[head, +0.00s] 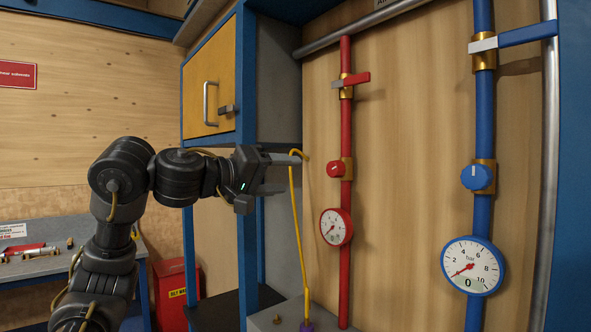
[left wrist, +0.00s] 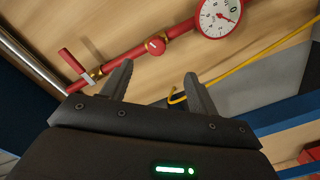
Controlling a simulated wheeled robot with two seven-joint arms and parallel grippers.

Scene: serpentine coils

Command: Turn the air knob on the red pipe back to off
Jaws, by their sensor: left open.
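The red pipe (head: 346,120) runs upright on the wooden wall. Its round red air knob (head: 334,169) sits on a brass fitting midway down, with a pale mark on its face. A red lever (head: 356,79) is above it and a round gauge (head: 336,227) below, its needle at the low left. My left gripper (head: 284,171) is open and empty, to the left of the knob and apart from it. In the left wrist view the knob (left wrist: 156,46) lies beyond my two open fingers (left wrist: 155,84). My right gripper is in neither view.
A yellow hose (head: 297,235) hangs by my left fingers and goes down to a purple fitting. A blue pipe (head: 483,125) with its own knob and gauge stands to the right. A yellow cabinet (head: 209,90) is at the left. The wall between the pipes is clear.

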